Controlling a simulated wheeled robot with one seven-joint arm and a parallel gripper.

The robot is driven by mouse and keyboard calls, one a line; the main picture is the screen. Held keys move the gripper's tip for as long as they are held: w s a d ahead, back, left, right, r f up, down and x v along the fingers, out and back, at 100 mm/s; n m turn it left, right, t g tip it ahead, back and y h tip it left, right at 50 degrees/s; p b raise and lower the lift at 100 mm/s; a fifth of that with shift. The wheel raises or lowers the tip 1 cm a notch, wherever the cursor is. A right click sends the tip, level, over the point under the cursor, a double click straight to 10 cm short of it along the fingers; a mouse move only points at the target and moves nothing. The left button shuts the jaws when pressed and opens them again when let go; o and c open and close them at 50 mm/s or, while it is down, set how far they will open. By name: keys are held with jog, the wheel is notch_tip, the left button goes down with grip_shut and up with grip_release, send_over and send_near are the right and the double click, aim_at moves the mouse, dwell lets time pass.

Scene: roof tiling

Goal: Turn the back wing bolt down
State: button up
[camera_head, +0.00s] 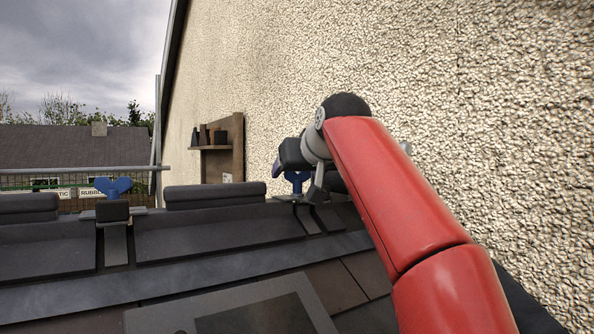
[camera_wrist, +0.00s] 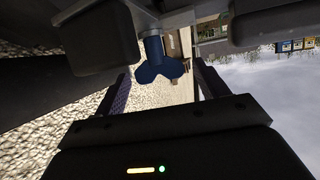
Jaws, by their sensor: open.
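One blue wing bolt (camera_head: 297,177) stands on a clamp at the ridge near the wall, partly hidden by my gripper (camera_head: 296,172). In the wrist view, whose picture is upside down, this wing bolt (camera_wrist: 160,62) shows its blue stem and wings. My gripper (camera_wrist: 162,82) is open, with one finger on each side of the wings and visible space between. I cannot tell whether either finger touches it. A second blue wing bolt (camera_head: 113,187) stands upright on a dark block at the left of the ridge, away from my gripper.
Dark ridge tiles (camera_head: 215,194) run along the roof top. A flat dark panel (camera_head: 235,312) lies on the slope in front. The pebbled wall (camera_head: 480,90) rises close on the right. A wooden shelf (camera_head: 217,149) stands beyond the ridge by the wall.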

jog(key=shift+w+a+f, duration=0.25)
jog(key=shift+w, duration=0.3)
jog(key=c, duration=1)
jog(key=shift+s+a+r+m+h+p, duration=0.1)
jog(key=shift+r+m+h+p, duration=0.05)
jog(key=shift+m+h+p, duration=0.45)
jog(key=shift+m+t+h, duration=0.4)
jog(key=shift+h, duration=0.1)
jog(key=o, duration=1)
